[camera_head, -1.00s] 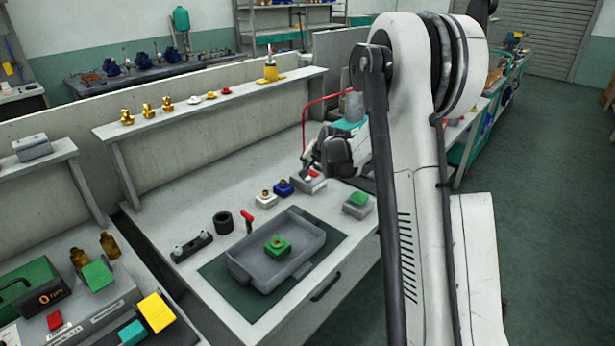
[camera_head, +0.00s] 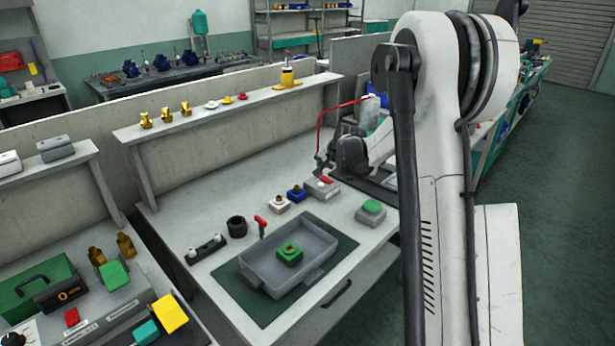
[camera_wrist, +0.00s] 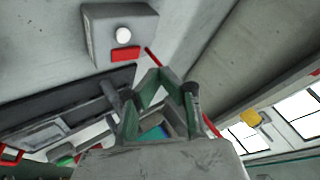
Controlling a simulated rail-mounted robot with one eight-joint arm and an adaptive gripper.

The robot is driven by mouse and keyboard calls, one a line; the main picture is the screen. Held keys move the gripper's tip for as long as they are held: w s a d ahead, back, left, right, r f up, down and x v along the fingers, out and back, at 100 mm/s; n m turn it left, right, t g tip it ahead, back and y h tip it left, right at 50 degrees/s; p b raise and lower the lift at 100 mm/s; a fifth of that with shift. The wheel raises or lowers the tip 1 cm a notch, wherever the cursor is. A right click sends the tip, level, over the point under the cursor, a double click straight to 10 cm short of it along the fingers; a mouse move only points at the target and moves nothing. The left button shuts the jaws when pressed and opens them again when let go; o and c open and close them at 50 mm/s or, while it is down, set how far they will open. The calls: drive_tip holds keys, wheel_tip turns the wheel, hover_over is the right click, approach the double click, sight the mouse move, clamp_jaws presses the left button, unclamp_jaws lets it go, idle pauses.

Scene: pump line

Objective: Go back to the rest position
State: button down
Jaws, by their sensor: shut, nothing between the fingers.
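My gripper (camera_wrist: 158,82) shows in the wrist view with its two dark green-grey fingers close together and nothing between them. It is shut and empty. In the head view my white arm stands at the right and hides part of the bench. A dark jointed part (camera_head: 352,155) shows just left of it, above the back of the bench; I cannot tell the fingers there. In the wrist view a grey box (camera_wrist: 108,32) with a white knob and a red patch (camera_wrist: 125,54) lies beyond the fingertips, apart from them.
A grey tray (camera_head: 262,281) holding a green block (camera_head: 289,254) sits on a dark green mat (camera_head: 337,258). White (camera_head: 278,205) and blue (camera_head: 296,194) blocks stand behind. A grey block with a green top (camera_head: 371,207) is right. A raised shelf (camera_head: 210,113) lines the back.

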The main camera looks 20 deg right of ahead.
drive_tip(key=s+a+r+n+g, duration=0.1)
drive_tip(key=s+a+r+n, duration=0.1)
drive_tip(key=s+a+r, duration=0.7)
drive_tip(key=s+a+r+n, duration=0.3)
drive_tip(key=s+a+r, duration=0.3)
drive_tip(key=s, duration=0.5)
drive_tip(key=s+a+f+n, duration=0.1)
drive_tip(key=s+a, duration=0.2)
drive_tip(key=s, duration=0.5)
drive_tip(key=s+a+f+n, duration=0.1)
drive_tip(key=s+a+n, duration=0.1)
drive_tip(key=s, duration=0.7)
drive_tip(key=s+a+f+n+g, duration=0.1)
drive_tip(key=s+a, duration=0.3)
drive_tip(key=s, duration=0.5)
drive_tip(key=shift+s+f+n, duration=0.2)
drive_tip(key=shift+f+n, duration=0.1)
drive_tip(key=shift+f, duration=0.15)
drive_tip(key=c, duration=2.4)
unclamp_jaws()
drive_tip(key=shift+c, duration=0.2)
